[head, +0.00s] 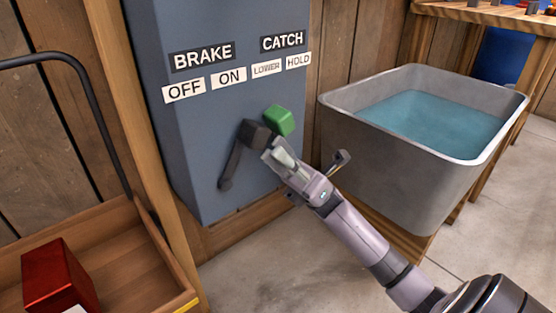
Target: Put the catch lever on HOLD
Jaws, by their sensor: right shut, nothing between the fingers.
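The blue-grey control cabinet (225,25) carries a CATCH label (282,42) above LOWER (267,69) and HOLD (298,61) plates. A green block-shaped knob (279,120) sits below these plates, most likely the catch lever's grip; its shaft is hidden behind my right gripper. A dark lever (231,166) with a black block at its upper end slants down to the left beside it. My right gripper (272,152) is shut and empty, its tips just below the green knob and close to the black block. I cannot tell whether it touches either. My left gripper is out of view.
BRAKE (203,56) with OFF and ON plates is at the cabinet's left. A grey tub of water (345,115) stands close on the right. A wooden cart (120,235) holding a red box (58,275) is at lower left. Floor shows between them.

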